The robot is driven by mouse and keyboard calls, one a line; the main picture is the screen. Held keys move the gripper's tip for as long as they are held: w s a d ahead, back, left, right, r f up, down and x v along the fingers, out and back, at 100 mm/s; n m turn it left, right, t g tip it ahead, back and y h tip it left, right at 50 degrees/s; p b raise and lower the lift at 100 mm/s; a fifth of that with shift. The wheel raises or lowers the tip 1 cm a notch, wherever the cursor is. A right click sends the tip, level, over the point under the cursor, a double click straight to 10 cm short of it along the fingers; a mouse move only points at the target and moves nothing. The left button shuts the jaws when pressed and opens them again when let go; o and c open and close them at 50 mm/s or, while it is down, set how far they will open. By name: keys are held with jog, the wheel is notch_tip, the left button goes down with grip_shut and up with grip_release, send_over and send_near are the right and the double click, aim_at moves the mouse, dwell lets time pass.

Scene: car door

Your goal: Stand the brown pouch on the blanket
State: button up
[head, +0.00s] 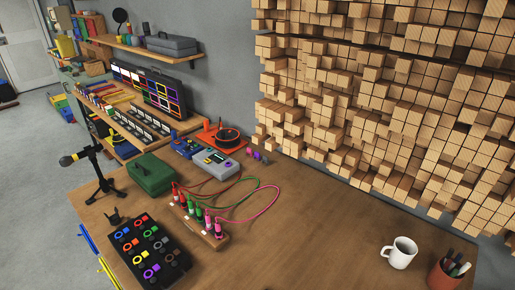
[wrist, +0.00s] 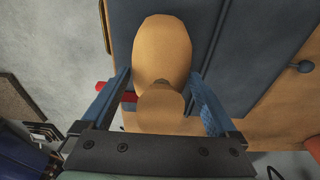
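In the wrist view, my gripper (wrist: 160,75) has its two blue fingers on either side of a rounded tan-brown object, which I take to be the brown pouch (wrist: 162,45). The pouch fills the gap between the fingertips, and the fingers look closed on its sides. A smaller rounded tan part (wrist: 160,112) shows nearer the wrist. A flat dark blue-grey sheet (wrist: 232,40) lies behind it on a tan surface; it may be the blanket, but I cannot tell for sure. The head view shows neither the gripper, the pouch nor a clear blanket.
The head view shows a wooden table (head: 300,245) with a button panel (head: 150,250), a green box (head: 150,174), cables, a white mug (head: 399,253) and a pen cup (head: 450,272). A wooden block wall stands behind. The wrist view shows grey floor (wrist: 50,50) at left.

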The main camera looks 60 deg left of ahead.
jog(key=r, duration=0.4)
jog(key=a+r, duration=0.1)
jog(key=r, duration=0.7)
jog(key=shift+s+a+r, duration=0.1)
jog(key=shift+s+a, duration=0.1)
jog(key=shift+a, duration=0.15)
